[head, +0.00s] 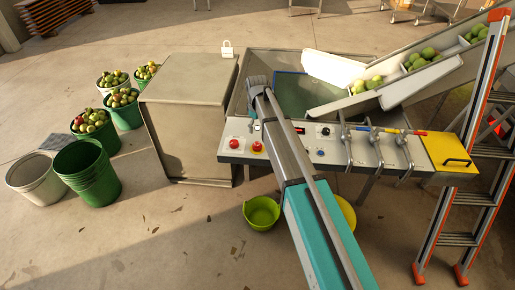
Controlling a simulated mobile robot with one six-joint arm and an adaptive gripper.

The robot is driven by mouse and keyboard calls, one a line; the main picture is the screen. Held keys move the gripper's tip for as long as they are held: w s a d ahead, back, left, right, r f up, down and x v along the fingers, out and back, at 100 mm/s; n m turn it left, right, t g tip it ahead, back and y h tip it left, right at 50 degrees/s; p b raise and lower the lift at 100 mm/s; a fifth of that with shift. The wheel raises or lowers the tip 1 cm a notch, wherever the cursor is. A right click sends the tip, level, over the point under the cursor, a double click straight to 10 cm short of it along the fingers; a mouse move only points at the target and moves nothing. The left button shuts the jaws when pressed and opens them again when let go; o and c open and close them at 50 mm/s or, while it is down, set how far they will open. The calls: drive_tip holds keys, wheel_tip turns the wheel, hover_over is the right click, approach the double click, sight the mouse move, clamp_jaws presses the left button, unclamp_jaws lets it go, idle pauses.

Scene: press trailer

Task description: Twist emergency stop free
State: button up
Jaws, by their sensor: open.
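A red mushroom-shaped button on a yellow base (257,147), which looks like the emergency stop, sits near the left end of the pale control panel (300,157). A second red button (234,143) on a pale base is just left of it. My arm reaches up across the panel, just right of the yellow-based button, and ends over the trough behind it. I cannot make out my gripper or its fingers. Nothing visibly touches either button. Whether the emergency stop is pressed in is too small to tell.
A metal cabinet (188,112) stands left of the panel, with a white padlock-shaped item (227,49) on top. Hoses and valves (373,140) and a yellow plate (449,150) are on the right. A green bowl (261,213) lies below.

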sight(257, 144)
drive_tip(key=shift+f+b, duration=5)
drive_tip(key=shift+f, duration=0.3)
drive_tip(key=c, duration=1.1)
drive_tip(key=shift+c, duration=0.2)
